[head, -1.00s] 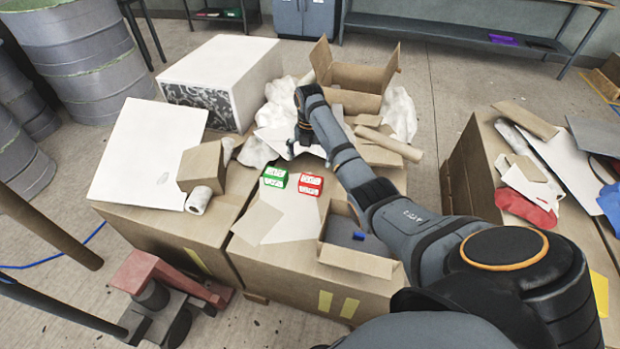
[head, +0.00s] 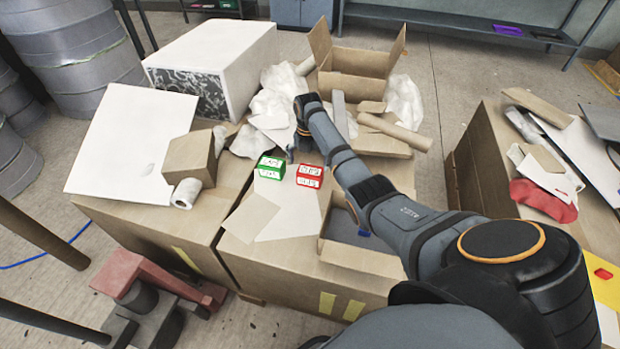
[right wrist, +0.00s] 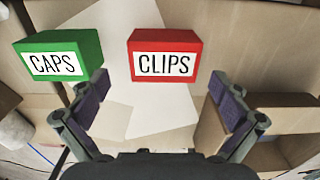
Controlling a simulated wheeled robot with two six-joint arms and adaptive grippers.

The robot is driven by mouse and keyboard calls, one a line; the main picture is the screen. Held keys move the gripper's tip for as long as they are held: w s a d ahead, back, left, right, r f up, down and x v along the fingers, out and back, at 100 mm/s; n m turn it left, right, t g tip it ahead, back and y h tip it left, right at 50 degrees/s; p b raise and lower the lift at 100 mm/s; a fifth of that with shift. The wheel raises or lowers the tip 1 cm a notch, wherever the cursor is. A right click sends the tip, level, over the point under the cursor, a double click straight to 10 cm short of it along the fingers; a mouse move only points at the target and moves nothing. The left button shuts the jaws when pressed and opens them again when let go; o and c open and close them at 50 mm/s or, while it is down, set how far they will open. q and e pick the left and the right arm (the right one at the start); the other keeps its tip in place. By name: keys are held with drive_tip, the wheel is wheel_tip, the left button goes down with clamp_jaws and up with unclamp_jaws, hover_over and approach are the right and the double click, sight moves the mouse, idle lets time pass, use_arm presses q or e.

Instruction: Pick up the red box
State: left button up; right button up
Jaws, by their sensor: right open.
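The red box (head: 309,177), with a white label, sits on a sheet of white paper on the large cardboard box top in the head view. In the right wrist view the red box (right wrist: 165,55) reads "CLIPS". A green box (head: 267,168) is just left of it; in the wrist view the green box (right wrist: 60,54) reads "CAPS". My right gripper (head: 291,155) is behind and slightly above the two boxes in the head view. In the wrist view my right gripper (right wrist: 160,84) is open and empty, its fingers spread either side of the red box's width. My left gripper is not in view.
An open small carton (head: 350,250) stands in front of the red box, partly hidden by my arm. An open carton (head: 357,85), white wrapping and a cardboard tube (head: 394,131) lie behind. A brown box (head: 190,160) and a white roll (head: 186,193) are at left.

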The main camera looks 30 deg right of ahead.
sight(310, 170)
drive_tip(key=shift+s+f, duration=0.15)
drive_tip(key=shift+f, duration=0.25)
drive_tip(key=f, duration=0.1)
drive_tip(key=f+b, duration=0.1)
drive_tip(key=f, duration=0.2)
drive_tip(key=shift+d+f+b, duration=0.2)
drive_tip(key=shift+d+b, duration=0.1)
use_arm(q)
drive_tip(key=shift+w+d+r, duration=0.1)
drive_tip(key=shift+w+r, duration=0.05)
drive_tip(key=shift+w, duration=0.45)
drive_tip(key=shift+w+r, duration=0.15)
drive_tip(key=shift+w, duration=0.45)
use_arm(e)
drive_tip(key=shift+r, duration=0.1)
